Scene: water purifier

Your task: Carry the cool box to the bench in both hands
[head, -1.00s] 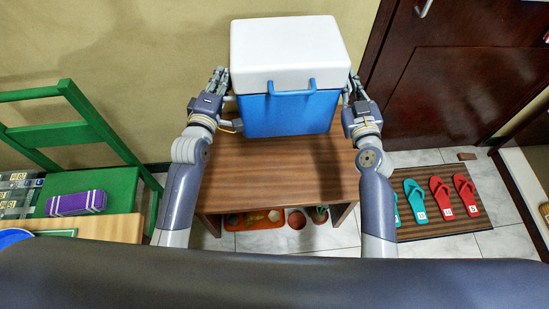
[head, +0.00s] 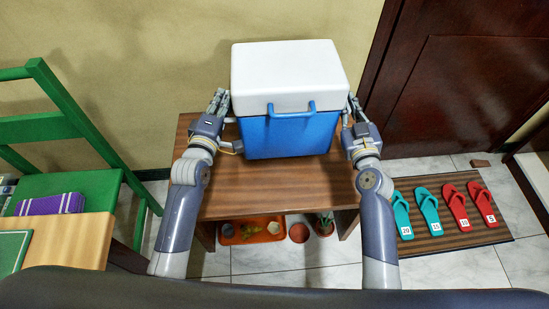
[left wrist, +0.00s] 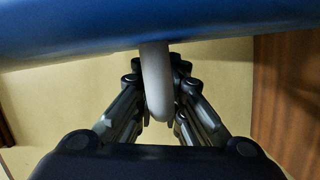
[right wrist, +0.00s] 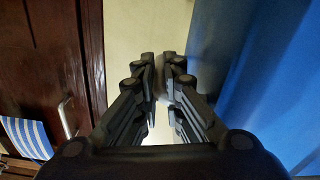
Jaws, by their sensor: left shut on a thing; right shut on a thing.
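The cool box (head: 292,135) has a blue body, a white lid and a blue front handle. It is upright over the rear of the brown wooden bench (head: 270,190); I cannot tell whether its base touches the bench top. My left gripper (head: 220,102) is at its left side. In the left wrist view this gripper (left wrist: 160,112) is shut on the box's pale side handle (left wrist: 155,70). My right gripper (head: 352,104) is at its right side. In the right wrist view its fingers (right wrist: 162,70) are closed beside the blue wall, and what they hold is mostly hidden.
Under the bench are an orange tray (head: 229,240) and small pots. A green chair (head: 70,185) with a purple case (head: 48,204) stands at left. Flip-flops lie on a mat (head: 475,228) at right, before a dark door (head: 460,80). The wall is close behind the box.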

